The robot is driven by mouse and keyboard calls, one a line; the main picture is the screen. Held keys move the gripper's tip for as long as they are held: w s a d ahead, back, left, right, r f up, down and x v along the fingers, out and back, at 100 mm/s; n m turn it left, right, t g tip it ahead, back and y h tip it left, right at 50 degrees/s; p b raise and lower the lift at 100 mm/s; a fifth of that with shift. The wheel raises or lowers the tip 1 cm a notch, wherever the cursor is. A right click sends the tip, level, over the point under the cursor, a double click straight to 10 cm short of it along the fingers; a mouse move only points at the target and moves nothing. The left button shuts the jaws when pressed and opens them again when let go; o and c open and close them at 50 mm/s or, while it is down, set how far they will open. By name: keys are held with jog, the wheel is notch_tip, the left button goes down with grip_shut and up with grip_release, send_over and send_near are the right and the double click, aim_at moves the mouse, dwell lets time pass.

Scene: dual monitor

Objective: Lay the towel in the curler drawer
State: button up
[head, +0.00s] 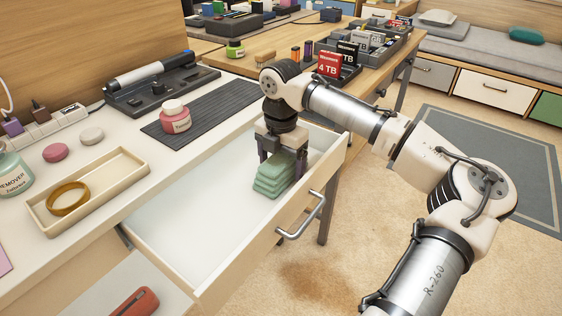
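The towel (273,181) is a pale green folded stack at the far right end of an open white drawer (200,235). I cannot tell whether it rests on the drawer floor or hangs just above it. My gripper (282,160) points down inside the drawer, with its dark fingers apart at the towel's upper part. Whether the fingers press on the towel cannot be told. The drawer is pulled out from the desk and its visible floor is otherwise bare. A bar handle (302,216) is on its front.
The desk top holds a black stand with a wand-like device (150,82), a pink jar (175,116) on a dark mat, and a cream tray (110,175) with a gold ring. A red-brown object (135,303) lies below the drawer.

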aim_at(281, 154)
jog(key=shift+r, duration=0.1)
notch_tip(281, 154, up, 12)
jog(key=p, duration=0.2)
jog(key=shift+p, duration=0.3)
